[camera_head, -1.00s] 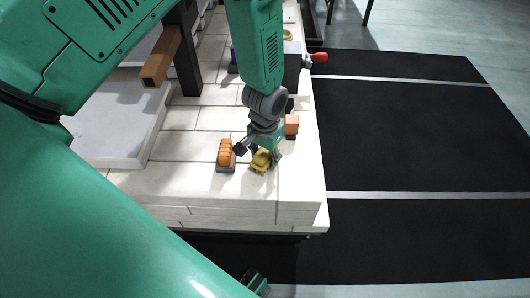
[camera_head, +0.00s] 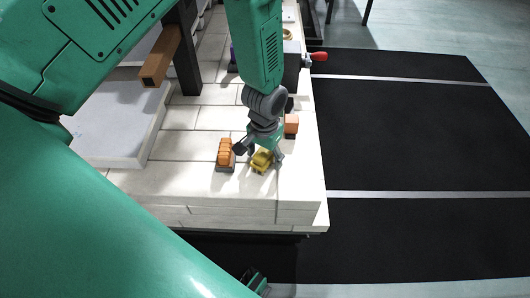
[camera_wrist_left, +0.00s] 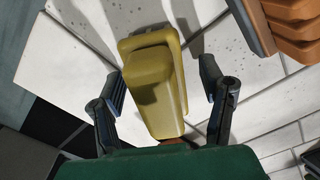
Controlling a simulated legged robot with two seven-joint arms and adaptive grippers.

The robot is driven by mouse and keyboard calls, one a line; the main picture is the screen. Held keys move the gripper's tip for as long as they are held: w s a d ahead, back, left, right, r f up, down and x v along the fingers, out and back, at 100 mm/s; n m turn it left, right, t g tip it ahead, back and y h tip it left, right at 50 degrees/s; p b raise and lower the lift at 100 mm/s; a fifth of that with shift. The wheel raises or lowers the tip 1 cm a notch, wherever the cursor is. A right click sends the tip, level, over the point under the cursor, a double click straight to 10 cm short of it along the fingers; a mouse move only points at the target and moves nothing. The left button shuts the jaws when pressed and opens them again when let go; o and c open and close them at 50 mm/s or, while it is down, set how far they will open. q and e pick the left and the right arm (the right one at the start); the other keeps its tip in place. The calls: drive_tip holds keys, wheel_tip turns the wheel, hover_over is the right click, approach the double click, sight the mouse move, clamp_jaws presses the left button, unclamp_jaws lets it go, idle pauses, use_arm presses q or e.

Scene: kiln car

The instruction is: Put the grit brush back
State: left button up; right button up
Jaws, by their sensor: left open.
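My left gripper (camera_head: 261,152) is open above the white slab top near its front edge. A yellow, rounded block-like object (camera_head: 262,161) lies on the slab below the gripper. In the left wrist view the yellow object (camera_wrist_left: 155,85) sits between the two spread fingers (camera_wrist_left: 160,78), with a visible gap on each side. A ribbed orange piece on a dark base (camera_head: 225,155) stands just left of the gripper; part of it shows at the top right of the wrist view (camera_wrist_left: 290,28). I cannot tell for certain which of these is the grit brush.
An orange block on a dark base (camera_head: 291,124) stands behind the gripper near the slab's right edge. A red knob (camera_head: 319,57) sticks out farther back. A dark post (camera_head: 184,60) and a grey raised slab (camera_head: 105,125) stand left. The front slab surface is clear.

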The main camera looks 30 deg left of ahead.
use_arm(q)
drive_tip(key=shift+r, duration=0.1)
drive_tip(key=shift+r+p, duration=3.75)
drive_tip(key=shift+r, duration=0.15)
drive_tip(key=shift+r, duration=0.3)
wheel_tip(320, 180, up, 11)
drive_tip(key=shift+r, duration=0.15)
drive_tip(key=shift+d, duration=0.1)
